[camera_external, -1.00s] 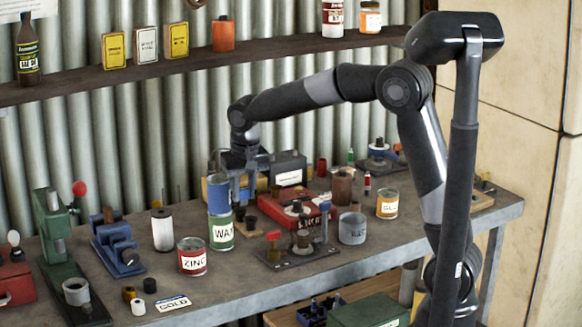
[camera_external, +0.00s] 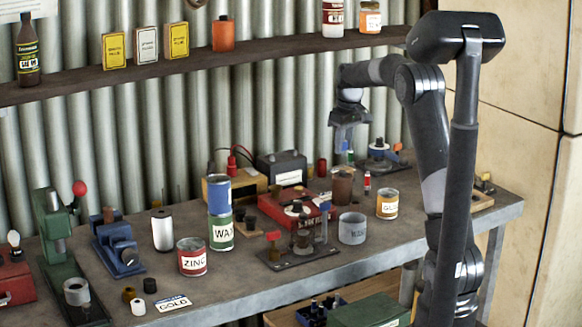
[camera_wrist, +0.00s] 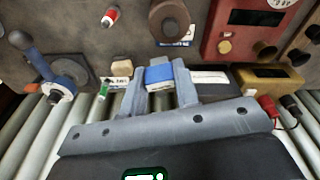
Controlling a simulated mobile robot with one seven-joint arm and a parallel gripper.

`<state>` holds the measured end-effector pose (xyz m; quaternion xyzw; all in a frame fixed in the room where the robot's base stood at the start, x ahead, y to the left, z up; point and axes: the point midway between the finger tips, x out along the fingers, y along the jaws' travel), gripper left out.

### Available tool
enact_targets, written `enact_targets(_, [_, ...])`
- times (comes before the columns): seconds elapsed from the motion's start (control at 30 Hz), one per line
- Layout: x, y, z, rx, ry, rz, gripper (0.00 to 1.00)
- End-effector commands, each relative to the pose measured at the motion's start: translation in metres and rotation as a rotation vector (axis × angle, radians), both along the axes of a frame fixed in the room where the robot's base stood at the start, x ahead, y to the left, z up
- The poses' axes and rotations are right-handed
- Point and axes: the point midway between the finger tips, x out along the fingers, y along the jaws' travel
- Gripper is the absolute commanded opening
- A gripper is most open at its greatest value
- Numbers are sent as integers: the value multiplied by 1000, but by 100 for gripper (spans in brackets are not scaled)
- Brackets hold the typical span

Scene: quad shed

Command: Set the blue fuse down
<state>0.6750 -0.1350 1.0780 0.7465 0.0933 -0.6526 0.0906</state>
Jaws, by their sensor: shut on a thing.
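My gripper (camera_external: 346,138) is raised above the back right part of the bench, with its fingers pointing down. In the wrist view its two fingers (camera_wrist: 160,82) are shut on the blue fuse (camera_wrist: 158,73), a small blue piece between the tips. In the external view only a small bit of blue (camera_external: 344,146) shows at the fingertips. The fuse is held clear of the bench top, and its lower end is hard to make out.
Below stand a brown cup (camera_external: 342,187), a red box (camera_external: 290,208) and a small lever device (camera_external: 380,158). A blue can (camera_external: 219,192) sits on the green WAX can (camera_external: 221,233). A grey ring-shaped cup (camera_external: 352,229) and GLUE-like jar (camera_external: 387,204) stand nearer the front.

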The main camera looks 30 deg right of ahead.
Motion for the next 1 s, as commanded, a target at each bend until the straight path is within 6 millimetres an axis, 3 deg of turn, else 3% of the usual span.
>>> enact_targets(0.1, [13, -41, -10, 8, -1, 49, 7])
enact_targets(0.2, [19, -64, -16, 14, -7, 88, 7])
enact_targets(0.4, [25, -86, -23, 20, -12, 129, 7])
enact_targets(0.53, [36, -75, -33, 20, -11, 137, 7])
enact_targets(0.8, [76, -29, -71, 19, -10, 138, 7])
enact_targets(1.0, [96, -6, -88, 18, -12, 133, 7])
